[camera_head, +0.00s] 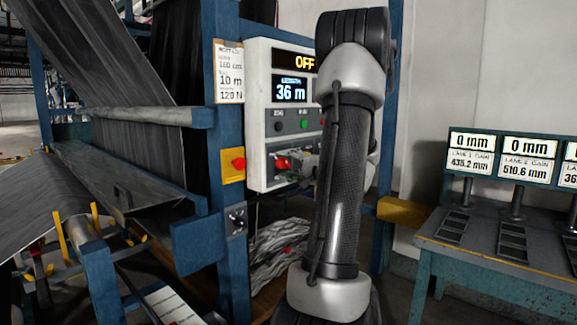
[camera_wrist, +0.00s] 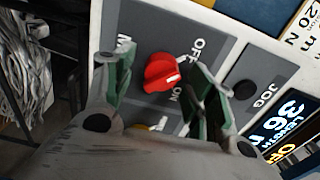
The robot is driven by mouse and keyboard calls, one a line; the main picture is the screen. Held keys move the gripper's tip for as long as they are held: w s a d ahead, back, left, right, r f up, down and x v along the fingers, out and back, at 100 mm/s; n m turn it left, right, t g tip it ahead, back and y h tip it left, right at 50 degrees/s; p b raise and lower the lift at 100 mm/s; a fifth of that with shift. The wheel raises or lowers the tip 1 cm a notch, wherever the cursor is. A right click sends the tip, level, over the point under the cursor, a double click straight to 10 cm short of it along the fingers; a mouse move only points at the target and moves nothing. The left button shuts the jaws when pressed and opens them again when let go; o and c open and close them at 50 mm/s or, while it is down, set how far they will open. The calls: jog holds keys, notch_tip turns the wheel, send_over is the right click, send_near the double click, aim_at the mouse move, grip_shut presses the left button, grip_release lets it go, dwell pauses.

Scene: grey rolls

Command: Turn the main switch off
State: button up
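The main switch is a red rotary knob (camera_wrist: 162,73) on a grey plate, with OFF and ON printed beside it. Its white mark faces the lettered side; I cannot tell exactly which label it points to. In the head view, the red knob (camera_head: 283,163) shows low on the white control box (camera_head: 258,90), partly hidden. My gripper (camera_wrist: 160,68) is open in the wrist view, with one green-padded finger on each side of the knob and visible gaps. In the head view my arm hides most of the gripper.
The box's display (camera_head: 290,90) reads 36 m, with an orange OFF above. A green button (camera_head: 304,124) and the black JOG button (camera_wrist: 246,92) are nearby. A red button on a yellow box (camera_head: 234,177) sits left. A table with gauges (camera_head: 500,240) stands right.

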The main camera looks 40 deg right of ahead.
jog(key=s+d, duration=0.1)
jog(key=s, duration=1.1)
dwell(0.4)
